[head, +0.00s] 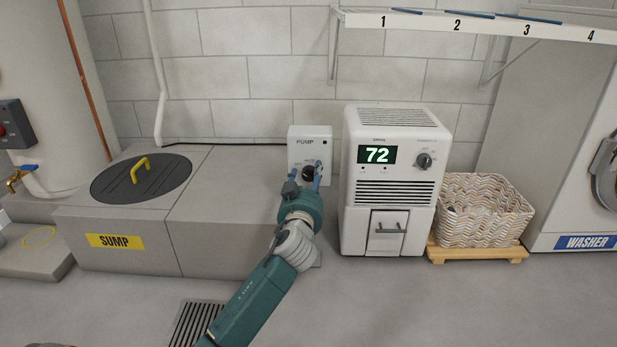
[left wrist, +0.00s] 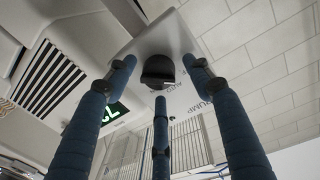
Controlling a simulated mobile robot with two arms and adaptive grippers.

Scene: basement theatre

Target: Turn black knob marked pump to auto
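The white pump box (head: 311,140), marked PUMP, stands against the block wall. Its black knob (head: 308,173) is on the lower front, partly hidden by my left gripper (head: 306,181). In the left wrist view the knob (left wrist: 157,70) sits between the tips of my blue fingers (left wrist: 160,80). The fingers are spread around it, with gaps at both sides, so the gripper is open. My right gripper is not in view.
A white dehumidifier (head: 398,123) reading 72 stands close right of the pump box, with its own dark knob (head: 424,161). The sump cover (head: 141,177) is at left. A numbered shelf (head: 480,25) hangs above right. A woven basket (head: 485,215) stands at right.

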